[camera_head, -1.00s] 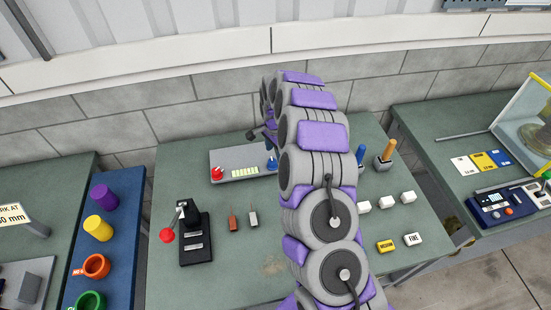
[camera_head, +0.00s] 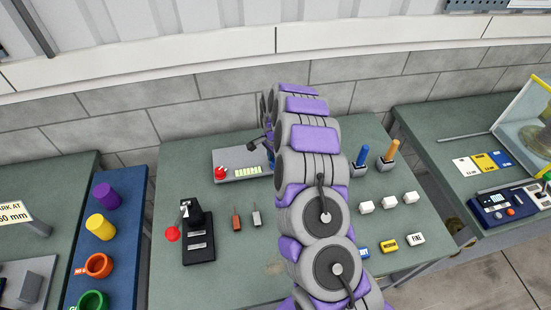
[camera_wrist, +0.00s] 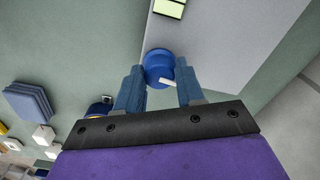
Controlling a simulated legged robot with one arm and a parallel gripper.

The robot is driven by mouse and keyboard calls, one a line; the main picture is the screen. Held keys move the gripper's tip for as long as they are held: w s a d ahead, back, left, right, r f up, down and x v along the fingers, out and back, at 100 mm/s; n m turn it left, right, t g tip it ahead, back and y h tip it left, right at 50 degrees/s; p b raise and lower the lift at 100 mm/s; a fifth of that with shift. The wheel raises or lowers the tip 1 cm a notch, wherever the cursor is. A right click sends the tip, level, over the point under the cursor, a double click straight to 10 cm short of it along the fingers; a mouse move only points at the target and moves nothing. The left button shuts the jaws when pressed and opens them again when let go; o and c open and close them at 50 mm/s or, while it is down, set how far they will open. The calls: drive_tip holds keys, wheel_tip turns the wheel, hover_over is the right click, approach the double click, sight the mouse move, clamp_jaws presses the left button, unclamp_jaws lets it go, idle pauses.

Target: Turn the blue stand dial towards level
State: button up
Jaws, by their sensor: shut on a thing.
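The blue dial (camera_wrist: 157,62) sits at the edge of a pale grey panel (camera_wrist: 235,45) in the wrist view. A white mark shows on its near side. My gripper (camera_wrist: 160,80) has its two blue fingers on either side of the dial and is shut on it. In the head view the grey panel (camera_head: 231,157) lies at the back of the middle table, and my arm hides most of the dial and gripper there.
A red knob (camera_head: 220,173) and a pale green strip (camera_head: 247,171) are on the panel. A black lever unit (camera_head: 197,235) stands in front. Blue and orange pegs (camera_head: 392,150), white blocks (camera_head: 389,202) and labelled blocks (camera_head: 388,245) are to the right.

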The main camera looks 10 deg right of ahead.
drive_tip(key=shift+a+r, duration=0.1)
drive_tip(key=shift+a, duration=0.1)
drive_tip(key=shift+c, duration=1.4)
drive_tip(key=shift+d, duration=0.2)
drive_tip(key=shift+c, duration=1)
drive_tip(key=shift+w, duration=0.1)
drive_tip(key=shift+w+d+r, duration=0.1)
drive_tip(key=shift+d, duration=0.05)
drive_tip(key=o, duration=1)
drive_tip(key=shift+d, duration=0.15)
drive_tip(key=shift+o, duration=0.2)
